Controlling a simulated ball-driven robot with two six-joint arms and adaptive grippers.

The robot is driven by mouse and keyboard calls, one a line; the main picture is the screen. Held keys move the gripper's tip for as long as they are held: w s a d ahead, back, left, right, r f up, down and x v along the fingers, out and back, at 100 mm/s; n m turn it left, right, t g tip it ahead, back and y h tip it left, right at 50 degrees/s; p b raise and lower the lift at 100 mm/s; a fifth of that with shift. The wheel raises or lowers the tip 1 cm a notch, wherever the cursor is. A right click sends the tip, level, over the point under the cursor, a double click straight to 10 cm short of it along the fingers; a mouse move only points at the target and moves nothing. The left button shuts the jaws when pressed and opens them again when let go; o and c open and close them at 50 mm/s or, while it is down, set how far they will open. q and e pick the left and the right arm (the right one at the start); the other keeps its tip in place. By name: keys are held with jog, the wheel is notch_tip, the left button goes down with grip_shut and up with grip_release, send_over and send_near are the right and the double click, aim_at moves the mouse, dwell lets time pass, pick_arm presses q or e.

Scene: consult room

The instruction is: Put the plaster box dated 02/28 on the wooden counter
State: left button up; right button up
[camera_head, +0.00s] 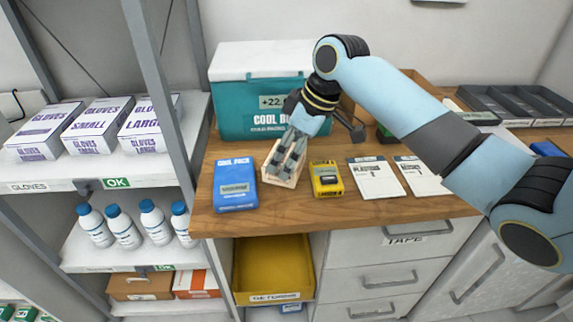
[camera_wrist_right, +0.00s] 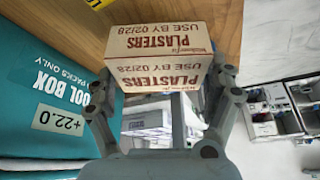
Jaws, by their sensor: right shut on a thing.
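The plaster box (camera_wrist_right: 158,42) is cream with red print, "PLASTERS, USE BY 02/28", upside down in the right wrist view. My right gripper (camera_wrist_right: 164,84) is shut on it, one finger at each side. In the head view my right gripper (camera_head: 287,158) points down over the box (camera_head: 283,182), which is partly hidden by the fingers. The box is at the wooden counter (camera_head: 330,207), between the blue cool pack and the yellow device. I cannot tell whether it touches the wood. My left gripper is not in view.
A teal cool box (camera_head: 240,105) stands behind the gripper, close by. The blue cool pack (camera_head: 235,185), yellow device (camera_head: 326,179) and white packets (camera_head: 375,178) lie on the counter. Shelves with glove boxes (camera_head: 98,125) stand left. A yellow bin (camera_head: 272,265) sits below.

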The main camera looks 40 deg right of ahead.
jog(key=shift+w+a+f, duration=0.2)
jog(key=shift+a, duration=0.05)
jog(key=shift+f, duration=2)
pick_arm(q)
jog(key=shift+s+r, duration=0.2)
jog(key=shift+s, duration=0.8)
pick_arm(e)
jog(key=shift+s, duration=0.1)
jog(key=o, duration=1)
jog(key=shift+f, duration=0.1)
jog(key=shift+c, duration=0.2)
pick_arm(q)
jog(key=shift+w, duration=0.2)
